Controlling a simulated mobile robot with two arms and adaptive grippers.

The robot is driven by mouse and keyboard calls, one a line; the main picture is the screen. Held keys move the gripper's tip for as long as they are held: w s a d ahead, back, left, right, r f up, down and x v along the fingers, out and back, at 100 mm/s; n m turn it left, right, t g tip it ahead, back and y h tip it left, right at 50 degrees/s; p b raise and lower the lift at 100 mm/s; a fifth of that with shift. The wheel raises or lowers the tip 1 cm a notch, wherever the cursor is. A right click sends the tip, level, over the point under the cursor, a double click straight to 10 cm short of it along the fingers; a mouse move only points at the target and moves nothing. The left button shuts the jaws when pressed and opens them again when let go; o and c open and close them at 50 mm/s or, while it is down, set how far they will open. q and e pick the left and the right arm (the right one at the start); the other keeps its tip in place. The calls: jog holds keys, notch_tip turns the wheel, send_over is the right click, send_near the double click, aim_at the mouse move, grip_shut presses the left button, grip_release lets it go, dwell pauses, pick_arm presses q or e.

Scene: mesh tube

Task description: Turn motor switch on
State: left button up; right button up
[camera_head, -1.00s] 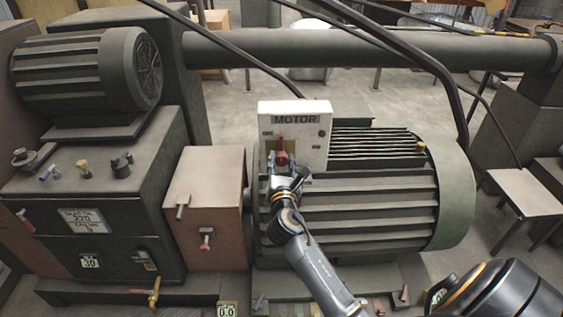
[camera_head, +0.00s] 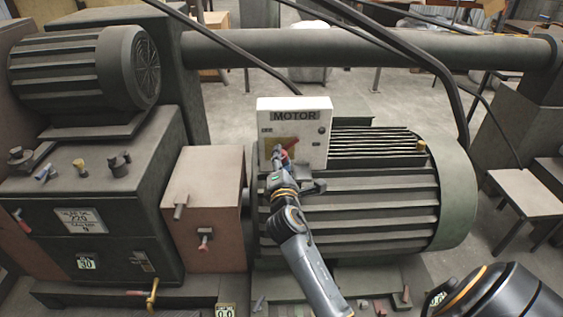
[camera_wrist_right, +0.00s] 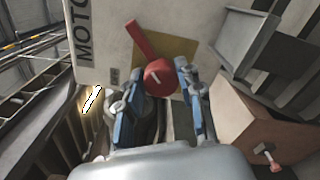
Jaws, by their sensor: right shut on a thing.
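The white motor switch box (camera_head: 304,148) with the "MOTOR" label stands in front of the large ribbed green motor (camera_head: 385,205). A red rotary switch (camera_wrist_right: 161,76) with a long flat lever sits on a yellow plate (camera_wrist_right: 183,49) on the box. In the head view the red lever (camera_head: 291,143) shows partly, tilted up to the right. My right gripper (camera_head: 281,158) is at the switch. In the wrist view its blue-padded fingers (camera_wrist_right: 158,88) are closed around the round red hub, one on each side. My left gripper is not in view.
A brown box (camera_head: 203,195) with small valves and a dark cabinet (camera_head: 105,220) with knobs stand left of the motor. A thick pipe (camera_head: 350,50) runs behind, and dark cables pass overhead. Open floor shows at the back.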

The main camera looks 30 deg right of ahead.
jog(key=shift+f+m+b, duration=0.15)
jog(key=shift+m+b, duration=0.45)
jog(key=shift+m, duration=1.5)
jog(key=shift+f+m+b, duration=0.1)
jog(key=shift+m+b, duration=0.45)
jog(key=shift+m, duration=1.55)
jog(key=o, duration=1.2)
jog(key=shift+c, duration=0.2)
